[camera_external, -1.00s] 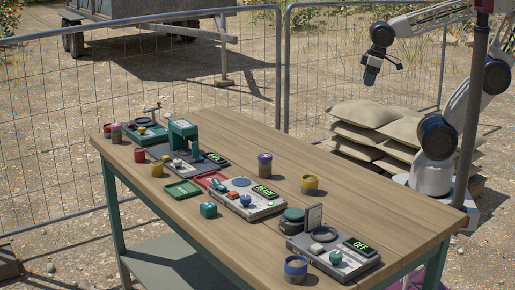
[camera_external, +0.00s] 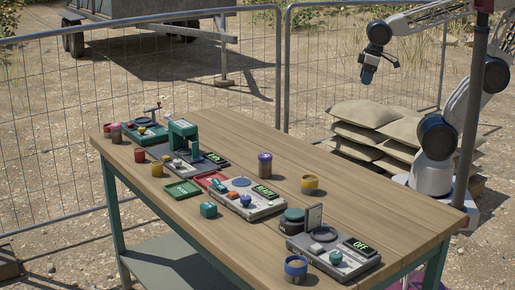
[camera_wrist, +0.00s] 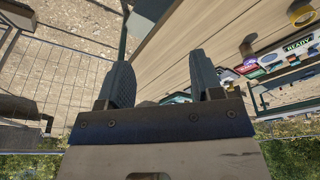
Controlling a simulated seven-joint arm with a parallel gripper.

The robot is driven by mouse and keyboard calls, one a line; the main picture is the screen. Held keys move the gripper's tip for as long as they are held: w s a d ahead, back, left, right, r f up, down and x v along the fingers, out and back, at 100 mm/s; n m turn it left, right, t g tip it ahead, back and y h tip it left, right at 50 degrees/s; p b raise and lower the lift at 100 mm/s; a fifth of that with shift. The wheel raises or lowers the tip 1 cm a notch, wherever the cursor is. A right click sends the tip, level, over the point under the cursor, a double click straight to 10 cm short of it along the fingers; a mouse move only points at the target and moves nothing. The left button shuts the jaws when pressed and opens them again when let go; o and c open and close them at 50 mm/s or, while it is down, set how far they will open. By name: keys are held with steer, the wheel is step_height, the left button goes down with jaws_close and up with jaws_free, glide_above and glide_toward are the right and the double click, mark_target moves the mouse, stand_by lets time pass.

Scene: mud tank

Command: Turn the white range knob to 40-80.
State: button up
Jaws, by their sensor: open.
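My gripper (camera_external: 367,76) hangs high above the ground behind the table, over by the sandbags and well apart from every device. In the wrist view its two fingers (camera_wrist: 163,75) are spread with nothing between them. Several devices stand on the table. The middle grey one (camera_external: 248,206) has a lit green READY display, a blue knob (camera_external: 246,200) and a pale round part. The near grey one (camera_external: 335,262) reads OFF and has a teal knob (camera_external: 336,257). The white range knob and its markings are too small to tell.
A dark pole (camera_external: 472,110) rises by my arm; wire fencing stands behind.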

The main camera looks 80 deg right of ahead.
steer(key=w+a+r+n, duration=0.2)
steer(key=w, duration=0.8)
steer(key=w+a+r+n, duration=0.1)
steer(key=w+a+r, duration=0.15)
steer(key=w, duration=0.65)
steer(key=n+g, duration=0.3)
steer(key=n, duration=0.5)
glide_above(178, 160)
step_height(178, 160, down, 21)
steer(key=shift+d+r, duration=0.1)
steer(key=shift+r, duration=0.05)
steer(key=shift+w+f+n, duration=0.15)
steer(key=shift+f+n, duration=0.1)
steer(key=shift+n, duration=0.05)
steer(key=shift+f, duration=0.1)
steer(key=shift+f, duration=3.8)
steer(key=c, duration=0.9)
